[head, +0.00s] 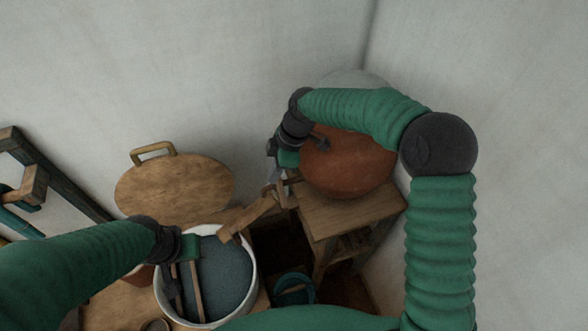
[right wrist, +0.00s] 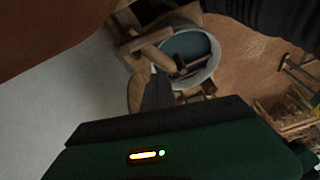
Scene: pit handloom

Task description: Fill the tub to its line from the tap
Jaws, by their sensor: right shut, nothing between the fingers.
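The white-rimmed tub (head: 254,280) holds dark blue-grey liquid and stands at the lower centre; it also shows in the right wrist view (right wrist: 214,68). A wooden spout (head: 246,217) slopes down to the tub's rim from the brown clay vessel (head: 350,165). The tap itself is mostly hidden behind my right gripper (head: 277,178), which is shut and empty beside the vessel. My left gripper (head: 177,275) hangs over the tub's left side, next to a thin wooden stick (head: 197,292); whether it grips the stick is unclear. I cannot make out the fill line.
The clay vessel stands on a wooden stand (head: 350,212) in the corner. A round wooden lid (head: 175,190) with a handle leans against the wall behind the tub. A small teal bucket (head: 294,290) sits low to the right. A dark wooden frame (head: 55,175) is at far left.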

